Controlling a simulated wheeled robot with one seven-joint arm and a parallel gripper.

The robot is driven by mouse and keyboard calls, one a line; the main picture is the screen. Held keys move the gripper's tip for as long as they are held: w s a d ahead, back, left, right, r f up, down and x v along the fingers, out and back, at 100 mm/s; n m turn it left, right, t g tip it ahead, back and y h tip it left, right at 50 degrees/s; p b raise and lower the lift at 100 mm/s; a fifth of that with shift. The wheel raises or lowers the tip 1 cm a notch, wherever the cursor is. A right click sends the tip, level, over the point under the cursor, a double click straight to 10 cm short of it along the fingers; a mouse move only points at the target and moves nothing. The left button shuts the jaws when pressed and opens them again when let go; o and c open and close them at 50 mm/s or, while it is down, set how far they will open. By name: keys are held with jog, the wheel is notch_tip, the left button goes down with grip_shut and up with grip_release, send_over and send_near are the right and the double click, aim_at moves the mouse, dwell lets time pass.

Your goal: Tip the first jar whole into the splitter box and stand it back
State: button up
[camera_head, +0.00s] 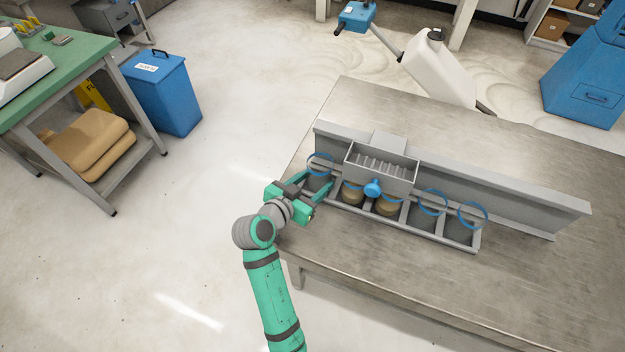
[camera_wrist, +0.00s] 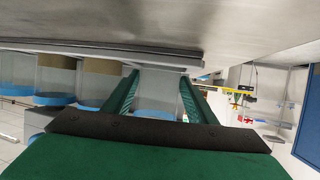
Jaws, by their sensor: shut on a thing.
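The first jar (camera_head: 320,167), clear with a blue rim, is at the left end of a grey rack (camera_head: 460,245). My gripper (camera_head: 319,183) is shut on it from the left. In the wrist view the jar (camera_wrist: 157,92) is between both fingers; it looks upright, and no contents show in it. The fingers partly hide the first jar.
Two empty-looking blue-rimmed jars (camera_head: 432,203) stand further right in the rack. A long grey rail (camera_head: 520,200) runs behind it. The metal table (camera_head: 560,285) is bare in front and at right. A white jug (camera_head: 437,70) is beyond the table.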

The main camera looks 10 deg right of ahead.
jog(key=shift+s+d, duration=0.1)
jog(key=shift+f, duration=0.15)
dwell(0.7)
jog(key=o, duration=1.4)
jog(key=shift+v, duration=3.5)
